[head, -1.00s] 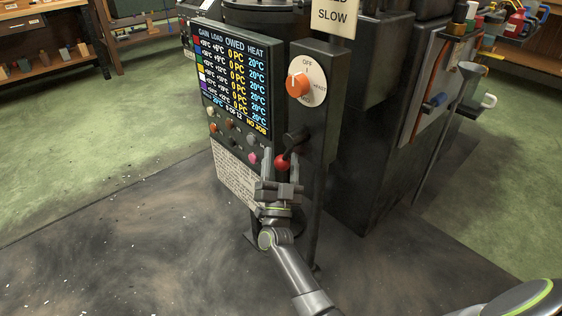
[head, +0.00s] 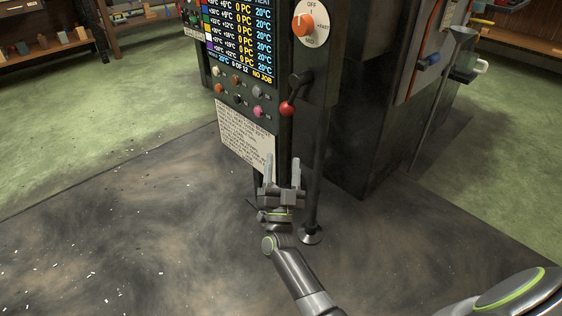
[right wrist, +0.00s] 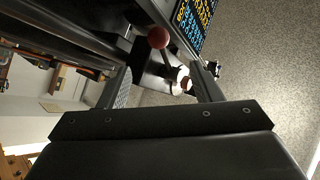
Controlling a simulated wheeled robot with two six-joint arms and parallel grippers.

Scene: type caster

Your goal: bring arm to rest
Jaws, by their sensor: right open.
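My right gripper (head: 282,174) is open and empty in the head view, in front of the lower part of the type caster's control post. It also shows in the right wrist view (right wrist: 165,90), with its two fingers apart. The red ball knob (head: 287,109) on its dark lever is above the fingertips, clear of them. In the right wrist view the red ball (right wrist: 159,38) appears beyond the fingers. The orange dial (head: 303,25) is higher on the post. My left gripper is not in view.
The display panel (head: 240,42) with several coloured buttons and a paper notice (head: 246,138) stands beside the post. The black machine body (head: 360,120) is to the right. The post's round foot (head: 311,235) is on the dark floor mat (head: 130,240), which is open at left.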

